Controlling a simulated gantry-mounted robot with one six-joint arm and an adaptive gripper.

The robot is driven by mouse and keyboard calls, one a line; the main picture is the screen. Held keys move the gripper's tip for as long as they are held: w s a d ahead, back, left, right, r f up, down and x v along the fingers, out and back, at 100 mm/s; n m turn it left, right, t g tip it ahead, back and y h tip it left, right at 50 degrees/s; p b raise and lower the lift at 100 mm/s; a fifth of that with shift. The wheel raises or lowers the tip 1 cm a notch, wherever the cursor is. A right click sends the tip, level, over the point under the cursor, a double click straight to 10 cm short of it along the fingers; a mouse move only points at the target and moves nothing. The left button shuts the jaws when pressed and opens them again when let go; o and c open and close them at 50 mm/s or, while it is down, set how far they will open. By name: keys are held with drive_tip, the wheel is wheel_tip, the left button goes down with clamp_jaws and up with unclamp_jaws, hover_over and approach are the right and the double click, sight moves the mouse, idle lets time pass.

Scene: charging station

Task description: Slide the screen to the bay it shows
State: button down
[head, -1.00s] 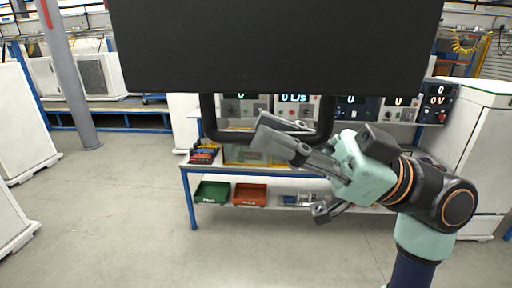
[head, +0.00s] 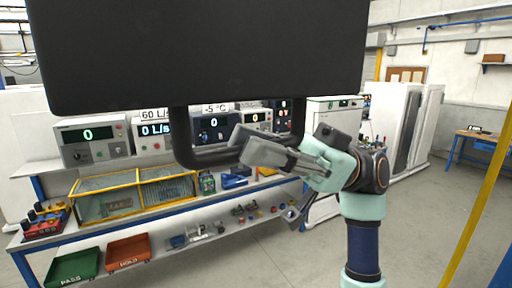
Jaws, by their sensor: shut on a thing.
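The screen (head: 205,50) is a large dark panel across the upper part of the head view, seen from its back, so what it displays is hidden. A thick black U-shaped handle (head: 205,157) hangs from its lower edge. My gripper (head: 257,150) reaches in from the right and is shut on the handle's bottom bar, right of its middle. Behind the handle stands a row of test units with lit readouts, including one labelled 60 L/s (head: 153,131) and one labelled -5 °C (head: 215,126).
A blue-framed bench (head: 150,212) holds a yellow-framed case (head: 135,195) and small parts. A green PASS bin (head: 72,267) and a red HOLD bin (head: 128,251) sit below. A yellow post (head: 484,205) stands at right. Open floor (head: 410,240) lies at lower right.

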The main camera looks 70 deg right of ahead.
drive_tip(key=c, duration=1.1)
unclamp_jaws()
drive_tip(key=shift+c, duration=0.2)
drive_tip(key=v, duration=1.2)
